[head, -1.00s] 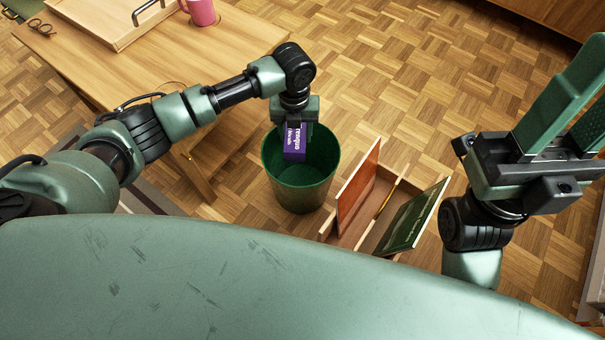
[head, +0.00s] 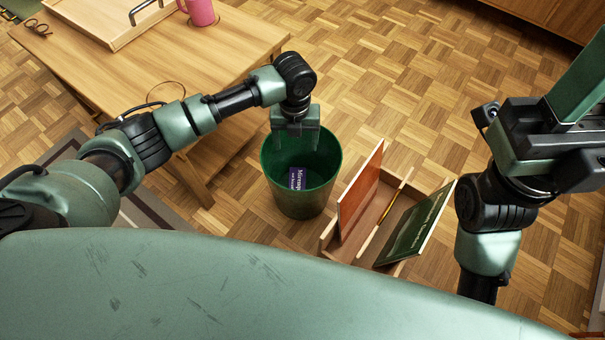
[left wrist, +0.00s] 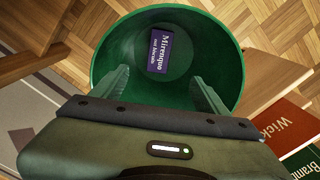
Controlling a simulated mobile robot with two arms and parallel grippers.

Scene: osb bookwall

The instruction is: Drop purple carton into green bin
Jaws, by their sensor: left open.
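The purple carton (head: 299,178) with white lettering lies inside the green bin (head: 272,192), at its bottom, in the head view. In the left wrist view the carton (left wrist: 160,50) shows against the inside of the bin (left wrist: 103,55), beyond the spread fingers. My left gripper (head: 297,143) is open and empty over the bin's mouth, pointing down, apart from the carton. Its two fingers also show well apart in the left wrist view (left wrist: 160,75). My right gripper (head: 585,85) is at the right edge of the head view, partly cut off.
A wooden box (head: 328,237) with an orange-red book (head: 358,195), a dark green book (head: 418,225) and a pencil stands just right of the bin. A wooden table (head: 215,50) with a tray (head: 85,15) and a pink mug (head: 201,12) is at upper left. Parquet floor beyond is clear.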

